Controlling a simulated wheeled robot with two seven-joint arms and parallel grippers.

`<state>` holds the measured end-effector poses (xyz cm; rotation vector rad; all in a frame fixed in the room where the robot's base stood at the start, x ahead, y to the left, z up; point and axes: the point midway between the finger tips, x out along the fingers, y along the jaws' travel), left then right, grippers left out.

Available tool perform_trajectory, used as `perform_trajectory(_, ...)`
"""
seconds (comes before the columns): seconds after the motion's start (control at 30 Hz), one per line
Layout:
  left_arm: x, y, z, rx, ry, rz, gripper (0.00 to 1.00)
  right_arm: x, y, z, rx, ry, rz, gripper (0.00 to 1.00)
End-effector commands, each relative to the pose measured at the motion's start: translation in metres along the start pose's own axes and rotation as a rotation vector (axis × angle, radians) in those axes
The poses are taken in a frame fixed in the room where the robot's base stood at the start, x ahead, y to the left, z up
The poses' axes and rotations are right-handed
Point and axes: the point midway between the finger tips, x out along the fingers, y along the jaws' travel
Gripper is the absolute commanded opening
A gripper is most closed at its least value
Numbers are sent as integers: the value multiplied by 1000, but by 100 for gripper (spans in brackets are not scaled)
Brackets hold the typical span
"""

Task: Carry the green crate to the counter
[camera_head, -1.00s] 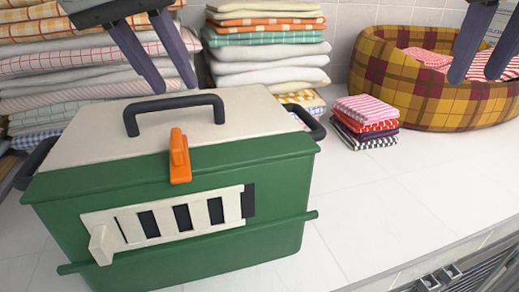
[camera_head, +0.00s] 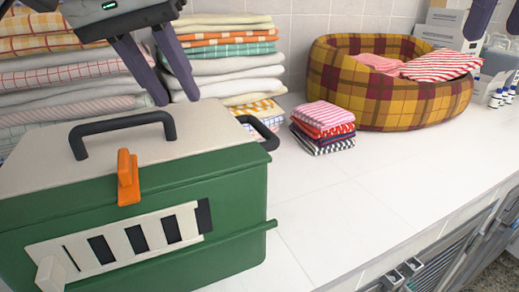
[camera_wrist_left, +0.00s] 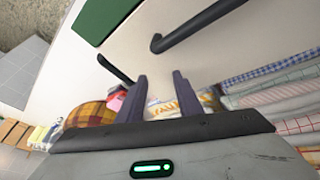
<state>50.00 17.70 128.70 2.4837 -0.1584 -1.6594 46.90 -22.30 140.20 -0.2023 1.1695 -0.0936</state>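The green crate (camera_head: 140,225) stands upright on the white counter at the left of the head view. It has a cream lid with a black carry handle (camera_head: 122,125), an orange latch (camera_head: 128,178), a slatted front and a black side handle (camera_head: 262,132). Its green edge also shows in the left wrist view (camera_wrist_left: 100,16). My left gripper (camera_head: 177,101) is open and empty, pointing down near the lid's back right, apart from the handle. Its two spread fingers show in the left wrist view (camera_wrist_left: 160,75).
Tall stacks of folded towels (camera_head: 225,58) stand behind the crate. A small pile of folded cloths (camera_head: 323,128) and a plaid pet bed (camera_head: 395,100) are to its right. Boxes and small bottles (camera_head: 497,98) stand at the far right. The counter's front right (camera_head: 350,215) is clear.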

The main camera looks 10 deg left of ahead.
Motion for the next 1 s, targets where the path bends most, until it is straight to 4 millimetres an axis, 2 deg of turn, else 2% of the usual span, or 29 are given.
perform_trajectory(0.1,0,0,0,0,0,0,32,-20,2,1,-1,-3,0,32)
perform_trajectory(0.3,0,0,0,0,0,0,32,-32,2,1,-5,-1,2,32)
perform_trajectory(0.87,0,0,0,-1,0,0,32,-32,2,1,-6,0,3,32)
perform_trajectory(1.0,0,0,0,-1,0,0,32,-25,2,1,-7,2,3,32)
